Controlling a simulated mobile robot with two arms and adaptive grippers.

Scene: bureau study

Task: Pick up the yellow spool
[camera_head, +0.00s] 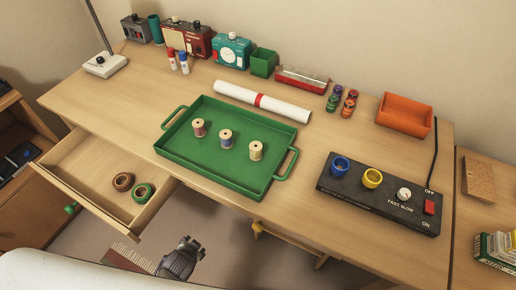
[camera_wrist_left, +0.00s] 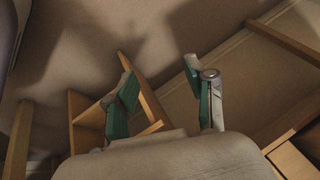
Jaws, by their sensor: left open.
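The yellow spool (camera_head: 256,151) stands upright in the green tray (camera_head: 197,169) on the desk, in the head view. It is the rightmost of three spools, beside the blue spool (camera_head: 226,139) and the red spool (camera_head: 199,128). My left gripper (camera_wrist_left: 160,85) shows in the left wrist view with its two green-padded fingers apart and nothing between them. That view shows floor and wooden furniture parts, no spool. A dark grey jointed part (camera_head: 180,260) shows low in the head view, in front of the desk; I cannot tell which part it is.
A white paper roll (camera_head: 262,101) lies behind the tray. A black control box (camera_head: 378,194) lies to its right.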

